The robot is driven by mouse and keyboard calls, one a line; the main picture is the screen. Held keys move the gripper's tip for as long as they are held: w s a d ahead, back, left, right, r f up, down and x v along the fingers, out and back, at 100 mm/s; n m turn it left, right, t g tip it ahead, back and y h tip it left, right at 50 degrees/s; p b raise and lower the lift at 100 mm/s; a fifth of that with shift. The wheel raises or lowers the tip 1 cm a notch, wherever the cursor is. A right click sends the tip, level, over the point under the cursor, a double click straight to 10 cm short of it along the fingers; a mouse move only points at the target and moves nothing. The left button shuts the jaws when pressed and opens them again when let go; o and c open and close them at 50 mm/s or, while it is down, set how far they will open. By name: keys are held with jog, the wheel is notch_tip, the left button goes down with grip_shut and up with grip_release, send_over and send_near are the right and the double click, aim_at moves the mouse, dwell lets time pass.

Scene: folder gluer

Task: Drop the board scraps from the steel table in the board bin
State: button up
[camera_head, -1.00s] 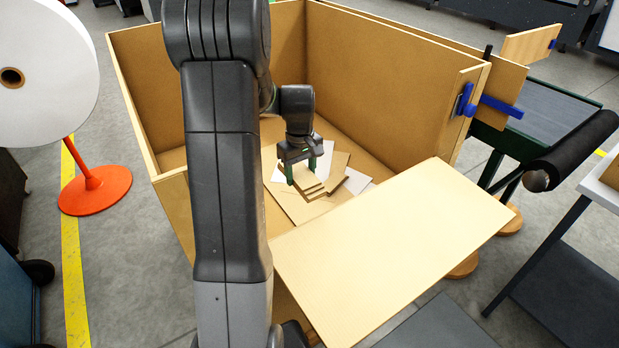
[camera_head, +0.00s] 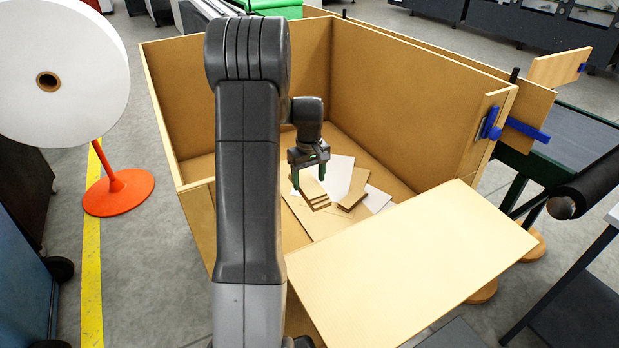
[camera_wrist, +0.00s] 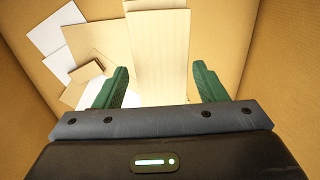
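The board bin (camera_head: 405,105) is a large tan open-topped box, its front flap (camera_head: 410,265) folded outward. Inside lie several flat board scraps, tan and white. A small stepped tan stack (camera_head: 316,198) is just below my gripper (camera_head: 309,178), beside a white sheet (camera_head: 341,172) and another tan piece (camera_head: 354,188). My gripper is inside the bin, pointing down. In the wrist view its green fingers (camera_wrist: 160,86) are wide apart with nothing held between them. A long tan board (camera_wrist: 160,50) and white sheets (camera_wrist: 57,30) show beyond. I cannot identify the steel table for sure.
A white paper roll on an orange stand (camera_head: 118,192) is left of the bin. A green-framed conveyor (camera_head: 590,140) and a black roller (camera_head: 590,185) are at the right. Bin walls enclose my gripper. A yellow floor line (camera_head: 92,260) runs at the left.

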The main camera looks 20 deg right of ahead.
jog(key=shift+o, duration=1)
notch_tip(320, 180, up, 14)
jog(key=b, duration=0.1)
jog(key=shift+f, duration=0.15)
dwell(0.3)
notch_tip(320, 180, down, 14)
jog(key=shift+r+p, duration=0.1)
jog(key=shift+p, duration=0.5)
jog(key=shift+s+d+r, duration=0.15)
jog(key=shift+s+r, duration=0.05)
jog(key=shift+s, duration=0.75)
jog(key=shift+s+r, duration=0.1)
jog(key=shift+s, duration=0.3)
